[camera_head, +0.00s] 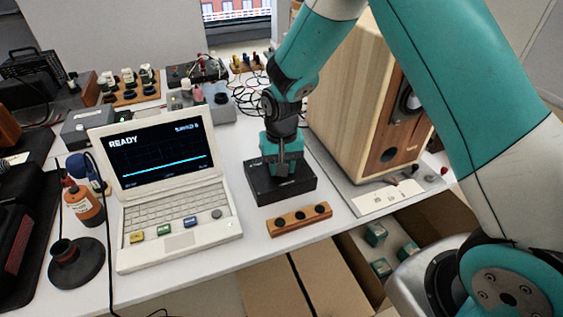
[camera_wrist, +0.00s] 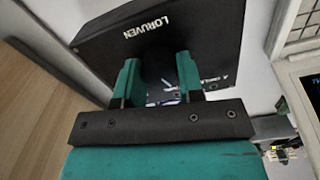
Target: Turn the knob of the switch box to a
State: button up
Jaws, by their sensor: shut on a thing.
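The switch box (camera_head: 282,187) is a black box on the white table, between the laptop and the wooden speaker. In the wrist view the box (camera_wrist: 95,42) fills the upper part and bears the name LORUVEN. My gripper (camera_head: 284,168) points down onto the top of the box. In the wrist view my gripper (camera_wrist: 158,85) has its teal fingers on either side of the dark round knob (camera_wrist: 157,64) and is shut on it. The knob is mostly hidden by the fingers, and I cannot tell which mark it points to.
A laptop (camera_head: 165,155) reading READY stands to the left. The wooden speaker (camera_head: 365,95) stands close on the right. A wooden block with holes (camera_head: 300,219) lies in front of the box. Open cardboard boxes (camera_head: 345,265) are below the table's front edge.

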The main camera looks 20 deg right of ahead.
jog(key=n+p, duration=0.1)
jog(key=n, duration=0.3)
jog(key=shift+n, duration=0.4)
jog(key=shift+a, duration=0.1)
jog(key=o, duration=0.9)
jog(key=shift+r, duration=0.1)
notch_tip(320, 180, up, 17)
jog(key=shift+r, duration=0.15)
dwell(0.3)
